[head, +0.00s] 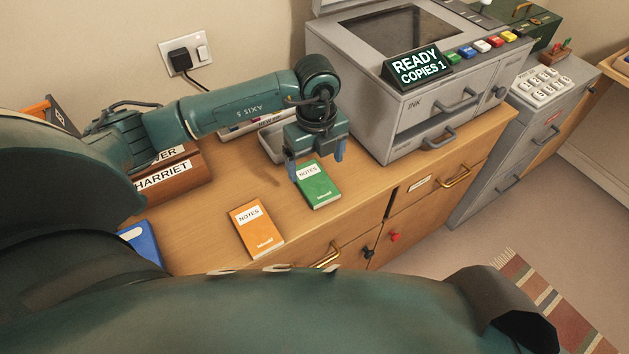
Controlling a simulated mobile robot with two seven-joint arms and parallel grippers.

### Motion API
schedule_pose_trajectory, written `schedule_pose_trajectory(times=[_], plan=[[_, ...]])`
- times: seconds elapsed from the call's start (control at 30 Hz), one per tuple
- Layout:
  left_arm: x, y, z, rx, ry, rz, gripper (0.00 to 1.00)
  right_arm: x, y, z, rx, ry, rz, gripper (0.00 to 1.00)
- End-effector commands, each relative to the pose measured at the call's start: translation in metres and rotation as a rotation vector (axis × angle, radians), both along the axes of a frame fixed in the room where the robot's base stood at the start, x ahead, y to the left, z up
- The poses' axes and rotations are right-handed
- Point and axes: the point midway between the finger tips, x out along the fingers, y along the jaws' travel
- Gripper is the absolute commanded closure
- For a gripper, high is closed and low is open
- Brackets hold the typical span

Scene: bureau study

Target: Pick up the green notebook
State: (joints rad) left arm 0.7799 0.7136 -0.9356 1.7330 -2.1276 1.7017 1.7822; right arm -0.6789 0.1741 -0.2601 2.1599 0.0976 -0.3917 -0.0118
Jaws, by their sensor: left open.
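The green notebook (320,190) lies flat on the wooden bureau top, with a white label reading NOTES near its far end. My left gripper (315,168) points down over the far end of the notebook. Its blue fingers are apart, one at the left side of the notebook and one at the right. I cannot tell whether the fingers touch it. The gripper hides part of the notebook's far edge. My right gripper is not in view.
An orange notebook (257,228) lies to the left and nearer. A blue item (140,243) is at the left, partly hidden. A grey copier (420,90) stands to the right. A grey tray (269,140) and wooden name blocks (172,182) are behind and left.

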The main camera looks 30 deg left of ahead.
Motion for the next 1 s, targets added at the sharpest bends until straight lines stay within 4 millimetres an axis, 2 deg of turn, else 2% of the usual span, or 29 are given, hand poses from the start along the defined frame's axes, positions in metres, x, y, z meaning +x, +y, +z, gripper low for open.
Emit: schedule_pose_trajectory(times=[0.17,0.43,0.73,1.0], plan=[[-0.002,-0.001,-0.013,-0.001,0.002,-0.001,0.13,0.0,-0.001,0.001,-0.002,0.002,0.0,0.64],[-0.004,-0.004,-0.051,-0.002,0.001,-0.001,0.13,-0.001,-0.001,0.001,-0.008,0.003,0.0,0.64],[-0.004,-0.004,-0.056,-0.002,-0.001,-0.001,0.13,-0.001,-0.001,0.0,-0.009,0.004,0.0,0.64],[-0.003,-0.004,-0.056,-0.002,-0.001,-0.001,0.34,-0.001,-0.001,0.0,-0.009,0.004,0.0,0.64]])
